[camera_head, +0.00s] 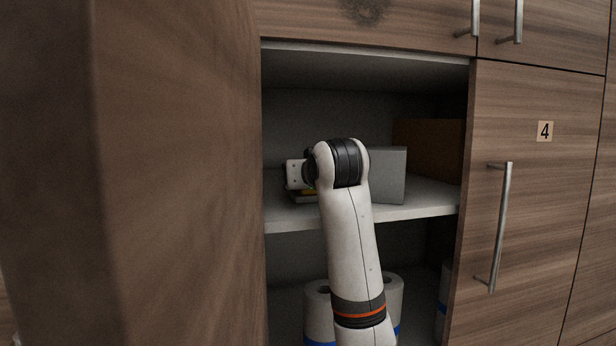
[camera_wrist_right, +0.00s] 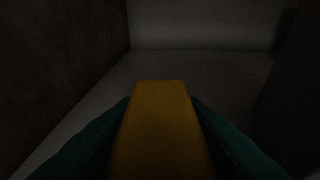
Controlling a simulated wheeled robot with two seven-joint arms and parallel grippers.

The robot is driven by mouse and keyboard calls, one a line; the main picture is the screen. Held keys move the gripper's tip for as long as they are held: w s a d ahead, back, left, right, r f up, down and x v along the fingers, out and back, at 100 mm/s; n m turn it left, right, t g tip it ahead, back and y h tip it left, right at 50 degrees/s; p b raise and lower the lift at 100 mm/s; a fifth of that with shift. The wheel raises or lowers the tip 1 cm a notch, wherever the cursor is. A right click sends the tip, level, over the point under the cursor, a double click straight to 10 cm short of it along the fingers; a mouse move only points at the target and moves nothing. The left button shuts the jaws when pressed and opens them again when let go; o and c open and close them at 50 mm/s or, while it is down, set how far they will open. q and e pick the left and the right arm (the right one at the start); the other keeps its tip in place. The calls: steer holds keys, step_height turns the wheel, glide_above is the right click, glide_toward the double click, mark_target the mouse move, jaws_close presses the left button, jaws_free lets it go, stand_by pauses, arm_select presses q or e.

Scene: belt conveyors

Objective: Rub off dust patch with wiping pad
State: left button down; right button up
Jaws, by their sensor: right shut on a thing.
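A dark, smudged dust patch (camera_head: 365,10) is on the wooden front above the open cabinet, cut by the top edge of the head view. My right arm reaches into the cabinet above its shelf, and its jaws are hidden behind the arm in the head view. In the right wrist view my right gripper (camera_wrist_right: 162,120) is shut on a yellow wiping pad (camera_wrist_right: 162,145), with teal fingers on both sides. A small yellow strip shows beside my wrist in the head view. My left gripper is in neither view.
The cabinet shelf (camera_head: 425,200) holds a grey box (camera_head: 388,175) and a brown box (camera_head: 430,145). White rolls (camera_head: 317,305) stand below. An open wooden door (camera_head: 180,180) fills the left. A closed door with a bar handle (camera_head: 501,225), marked 4, is at right.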

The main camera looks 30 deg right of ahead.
steer(key=shift+w+d+r+p, duration=0.1)
steer(key=shift+w+d+p, duration=0.2)
steer(key=shift+w+p, duration=0.45)
steer(key=shift+x, duration=1.05)
steer(key=shift+s+d+r, duration=0.1)
steer(key=shift+d+r, duration=0.05)
steer(key=shift+d, duration=0.45)
steer(key=shift+s+b, duration=0.3)
steer(key=shift+s, duration=0.55)
steer(key=shift+s+a, duration=0.2)
steer(key=shift+s, duration=0.3)
steer(key=shift+s+a, duration=0.2)
steer(key=shift+s, duration=0.25)
steer(key=shift+s+a+b, duration=0.15)
steer(key=shift+s+b, duration=0.3)
steer(key=shift+s, duration=0.3)
steer(key=shift+f+v, duration=0.2)
steer(key=shift+v, duration=0.9)
